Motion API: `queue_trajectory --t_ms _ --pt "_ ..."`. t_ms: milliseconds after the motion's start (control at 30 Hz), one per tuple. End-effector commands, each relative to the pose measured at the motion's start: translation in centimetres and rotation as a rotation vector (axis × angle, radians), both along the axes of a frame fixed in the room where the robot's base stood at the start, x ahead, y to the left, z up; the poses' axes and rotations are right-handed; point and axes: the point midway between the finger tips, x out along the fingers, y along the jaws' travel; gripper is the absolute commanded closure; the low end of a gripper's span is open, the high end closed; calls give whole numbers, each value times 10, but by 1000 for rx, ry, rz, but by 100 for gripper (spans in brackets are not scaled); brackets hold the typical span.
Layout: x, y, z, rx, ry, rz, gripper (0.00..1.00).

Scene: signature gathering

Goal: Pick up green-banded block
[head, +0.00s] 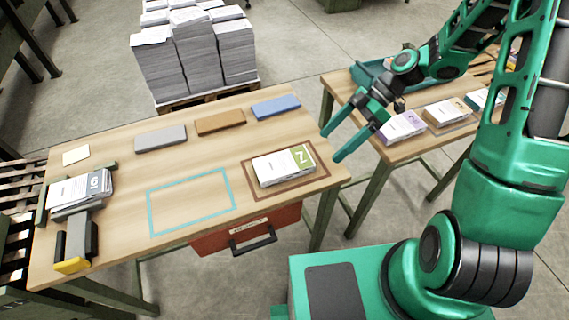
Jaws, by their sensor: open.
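The green-banded block (274,168) is a stack of white printed pages with a green patch marked "N" at its right end. It lies flat inside a brown outlined rectangle (256,185) near the right end of the left wooden table (120,222). My gripper (331,144) is open and empty, above and to the right of the block, near the gap between the two tables. Its fingers point down and left and are apart from the block.
A teal outlined empty rectangle (191,202) lies left of the block. Grey (161,138), brown (220,122) and blue (275,106) flat pieces lie along the back edge. The right table (376,152) holds a purple-banded block (402,127) and others. A red drawer (215,240) hangs below the front edge.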

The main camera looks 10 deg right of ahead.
Motion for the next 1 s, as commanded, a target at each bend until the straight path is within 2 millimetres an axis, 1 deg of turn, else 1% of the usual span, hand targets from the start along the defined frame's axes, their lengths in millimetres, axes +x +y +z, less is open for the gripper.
queue_trajectory --t_ms 33,100,200,333,467,700,800,1000 --pt "3 11 -7 69 -27 43 11" --pt "8 25 -11 157 -80 96 11" --pt "13 40 -15 257 -143 147 11" --pt "17 51 -16 336 -198 182 11" --pt "16 61 -19 366 -218 195 11" --pt "7 90 -36 367 -217 197 11" --pt "5 98 -41 364 -220 196 11" --pt "2 107 -47 364 -219 195 11"
